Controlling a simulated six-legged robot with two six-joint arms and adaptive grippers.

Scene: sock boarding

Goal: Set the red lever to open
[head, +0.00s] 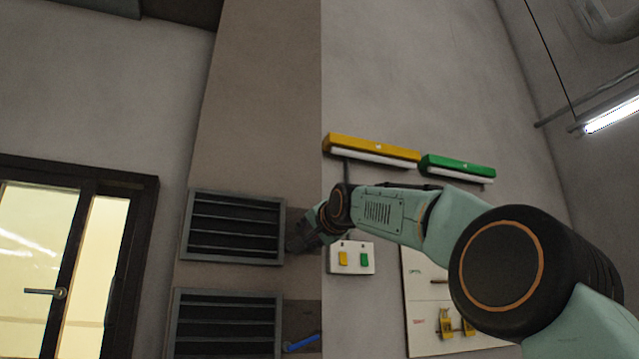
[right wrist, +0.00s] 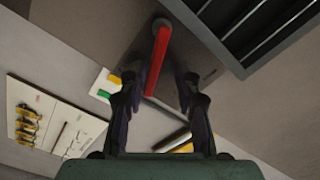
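The red lever (right wrist: 160,52) shows in the right wrist view as a straight red bar. Its pivot end is at the top, on a dark plate beside a vent. My right gripper (right wrist: 164,78) is open, with two dark fingers apart. The lever's free end shows between them, closer to the left finger; I cannot tell if they touch. In the head view my right gripper (head: 302,234) is by the upper vent's right edge, and the red lever is hidden behind it. My left gripper is not in view.
A louvred vent (head: 234,228) is left of my right gripper; a blue lever (head: 302,343) is below, by a second vent (head: 226,324). A switch box (head: 351,257) and a tool board (head: 430,297) are to the right. Yellow (head: 372,147) and green (head: 458,165) fixtures are above.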

